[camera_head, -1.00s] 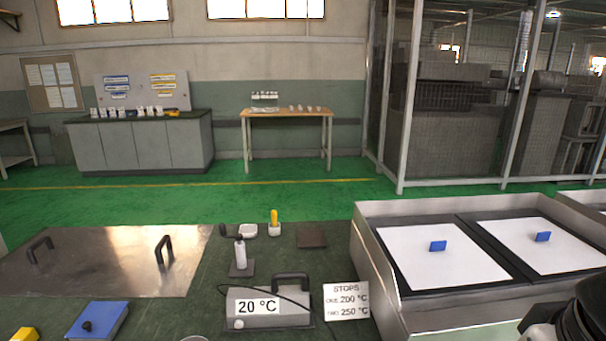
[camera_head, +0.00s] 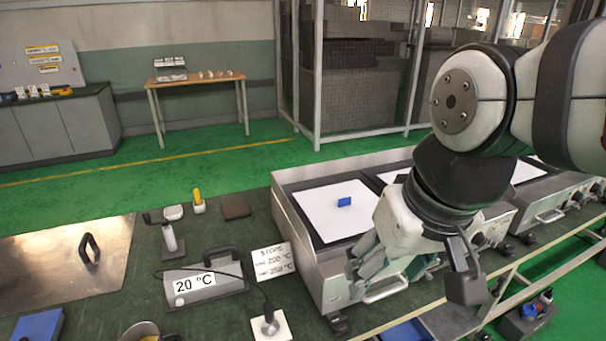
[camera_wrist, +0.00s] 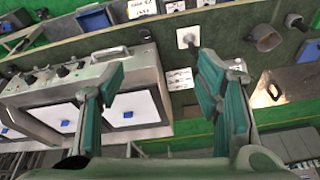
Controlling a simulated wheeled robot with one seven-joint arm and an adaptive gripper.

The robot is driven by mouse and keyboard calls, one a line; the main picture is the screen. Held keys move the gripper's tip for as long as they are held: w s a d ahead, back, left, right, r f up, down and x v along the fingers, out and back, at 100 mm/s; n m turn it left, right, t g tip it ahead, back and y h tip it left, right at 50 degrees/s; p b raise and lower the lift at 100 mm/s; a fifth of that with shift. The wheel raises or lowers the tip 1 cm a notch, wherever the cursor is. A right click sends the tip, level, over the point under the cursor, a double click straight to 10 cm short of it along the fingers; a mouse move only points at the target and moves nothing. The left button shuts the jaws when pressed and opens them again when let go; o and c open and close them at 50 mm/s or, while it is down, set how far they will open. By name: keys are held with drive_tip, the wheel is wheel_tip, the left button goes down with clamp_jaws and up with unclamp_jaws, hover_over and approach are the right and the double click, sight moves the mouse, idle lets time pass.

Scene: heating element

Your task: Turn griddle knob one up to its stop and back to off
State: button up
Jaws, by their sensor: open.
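The first griddle is a steel box with a white sheet (camera_head: 325,212) and a blue block (camera_head: 344,202) on top. My gripper (camera_head: 362,272) is beside its front panel, partly covering it. In the wrist view my gripper (camera_wrist: 160,68) is open, its two green fingers wide apart with nothing between them. The griddle's front edge carries a bar handle (camera_wrist: 110,53) and small dark knobs (camera_wrist: 62,71) left of it. I cannot tell which is knob one. A card (camera_head: 272,262) headed STOPS reads 200 °C for one and 250 °C for two.
A grey box with a black handle shows 20 °C (camera_head: 195,283). A probe on a white square (camera_head: 270,325) is cabled to it. A second griddle stands to the right, partly behind my arm. A steel plate (camera_head: 60,262) with a black handle lies at the left.

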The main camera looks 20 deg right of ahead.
drive_tip(key=w+d+f+m+g+y+b, duration=0.1)
drive_tip(key=w+d+f+m+y+b, duration=0.1)
drive_tip(key=w+d+f+m, duration=0.25)
drive_tip(key=w+d+f+m+g+y+b, duration=0.1)
drive_tip(key=w+d+f+m+y+b, duration=0.1)
drive_tip(key=w+f+m, duration=0.35)
drive_tip(key=m+t+h+b, duration=0.3)
drive_tip(key=m+t+b, duration=0.8)
drive_tip(key=m+t, duration=0.95)
approach(444, 260)
drive_tip(key=w+r+m+g, duration=0.1)
drive_tip(key=w, duration=0.2)
drive_tip(key=w+r+m+g, duration=0.1)
drive_tip(key=w, duration=0.2)
drive_tip(key=w+r+m+g, duration=0.1)
drive_tip(key=w+g, duration=0.1)
drive_tip(key=w, duration=0.1)
drive_tip(key=shift+a+r, duration=0.1)
drive_tip(key=shift+r, duration=0.1)
drive_tip(key=c, duration=1.2)
